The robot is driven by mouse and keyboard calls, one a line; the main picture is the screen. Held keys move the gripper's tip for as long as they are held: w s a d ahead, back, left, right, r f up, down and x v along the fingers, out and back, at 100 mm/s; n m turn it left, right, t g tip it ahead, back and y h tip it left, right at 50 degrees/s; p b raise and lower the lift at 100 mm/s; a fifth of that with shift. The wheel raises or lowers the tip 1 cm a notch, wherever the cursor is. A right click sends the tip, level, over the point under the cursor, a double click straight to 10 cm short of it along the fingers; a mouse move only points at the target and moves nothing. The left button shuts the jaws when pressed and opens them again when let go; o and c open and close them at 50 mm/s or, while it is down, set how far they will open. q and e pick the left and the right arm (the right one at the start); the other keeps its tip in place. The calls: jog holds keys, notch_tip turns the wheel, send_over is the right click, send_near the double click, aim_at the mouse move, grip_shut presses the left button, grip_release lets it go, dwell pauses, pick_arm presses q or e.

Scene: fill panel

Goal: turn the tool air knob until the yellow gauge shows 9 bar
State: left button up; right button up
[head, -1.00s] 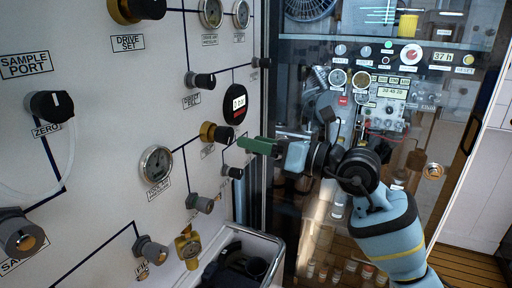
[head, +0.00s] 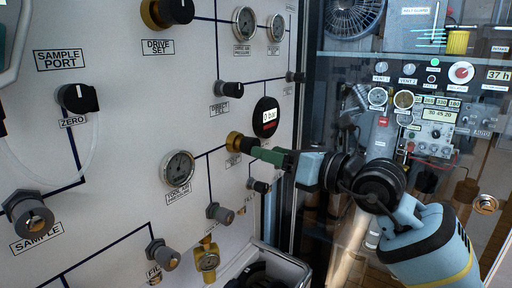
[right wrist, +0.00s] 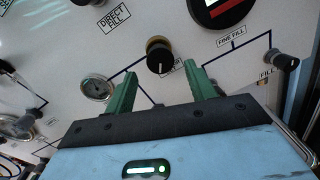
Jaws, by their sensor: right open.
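My left gripper is not in view.
A round black display (head: 266,116) sits just above my right gripper. The direct fill knob (head: 230,89) is above, and a small dark knob (head: 259,186) is just below the fingers. A glass cabinet with instruments stands at right; a grey bin (head: 282,262) is below.

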aim_at(250, 146)
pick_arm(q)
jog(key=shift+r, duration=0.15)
pick_arm(e)
jog(key=shift+x, duration=2.85)
jog(key=shift+c, duration=0.4)
jog(key=c, duration=0.9)
jog(key=shift+o, duration=0.2)
jog(key=shift+r+n+p, duration=0.15)
jog(key=shift+n+p, duration=0.35)
jog(key=shift+p, duration=0.15)
jog(key=shift+n, duration=0.3)
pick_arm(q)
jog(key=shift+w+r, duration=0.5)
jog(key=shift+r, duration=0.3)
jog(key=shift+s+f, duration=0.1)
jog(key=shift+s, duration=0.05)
pick_arm(e)
jog(key=shift+f, duration=0.2)
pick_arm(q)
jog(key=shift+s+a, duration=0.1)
pick_arm(e)
jog(key=o, duration=0.9)
